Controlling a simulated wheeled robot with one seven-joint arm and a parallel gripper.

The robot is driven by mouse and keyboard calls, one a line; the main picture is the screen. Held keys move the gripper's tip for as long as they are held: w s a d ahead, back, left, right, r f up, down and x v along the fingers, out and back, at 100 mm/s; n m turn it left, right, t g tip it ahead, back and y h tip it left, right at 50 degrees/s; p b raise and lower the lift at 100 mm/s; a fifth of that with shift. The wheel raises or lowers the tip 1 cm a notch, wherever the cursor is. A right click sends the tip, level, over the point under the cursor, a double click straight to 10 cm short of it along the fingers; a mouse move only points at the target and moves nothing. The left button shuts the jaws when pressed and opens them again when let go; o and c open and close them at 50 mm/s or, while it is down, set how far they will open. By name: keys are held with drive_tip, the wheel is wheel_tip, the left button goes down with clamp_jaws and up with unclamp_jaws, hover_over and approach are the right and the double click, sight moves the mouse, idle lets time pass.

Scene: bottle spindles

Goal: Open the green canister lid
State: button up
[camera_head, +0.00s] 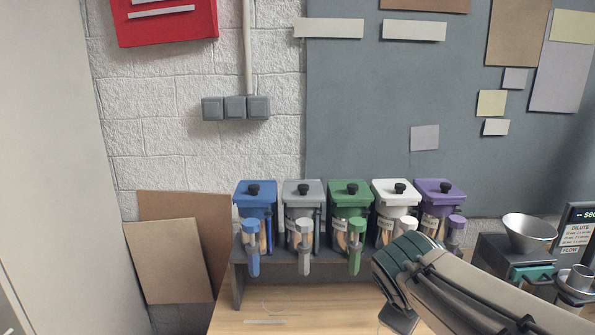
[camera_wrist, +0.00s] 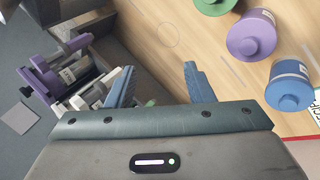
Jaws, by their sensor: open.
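The green canister (camera_head: 347,207) stands in the middle of a row of canisters. Its green lid (camera_head: 351,188) lies flat on top, closed, with a black knob (camera_head: 352,188). A green-capped dispenser tube (camera_head: 355,240) hangs at its front. My gripper shows in the wrist view (camera_wrist: 160,82) with its two blue-grey fingers spread and nothing between them. In the head view my arm reaches in from the lower right, and its end is below and right of the green canister, apart from the lid. In the wrist view the green canister is mostly hidden behind the gripper.
Blue (camera_head: 255,205), grey (camera_head: 303,205), white (camera_head: 394,203) and purple (camera_head: 438,200) canisters share the dark rack (camera_head: 238,272). Green (camera_wrist: 214,4), purple (camera_wrist: 252,36) and blue (camera_wrist: 290,85) containers stand on the wooden table (camera_wrist: 185,30). A metal funnel (camera_head: 528,232) is at right.

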drive_tip(key=s+a+f+m+g+y, duration=0.2)
drive_tip(key=s+a+f+m+y, duration=0.2)
drive_tip(key=s+f+m, duration=0.35)
drive_tip(key=w+d+r+n+t+h+b, duration=0.1)
drive_tip(key=w+d+r+n+h+b, duration=0.1)
drive_tip(key=w+d+r+n+h, duration=0.25)
drive_tip(key=n+t+b, duration=0.5)
drive_tip(key=n+t, duration=0.7)
drive_tip(key=n, duration=1.5)
approach(353, 185)
drive_tip(key=shift+h, duration=0.35)
drive_tip(key=p+x, duration=0.2)
drive_tip(key=x, duration=0.3)
drive_tip(key=p+x, duration=0.2)
drive_tip(key=x, duration=0.2)
drive_tip(key=shift+w+a+f, duration=0.15)
drive_tip(key=shift+w, duration=0.3)
clamp_jaws()
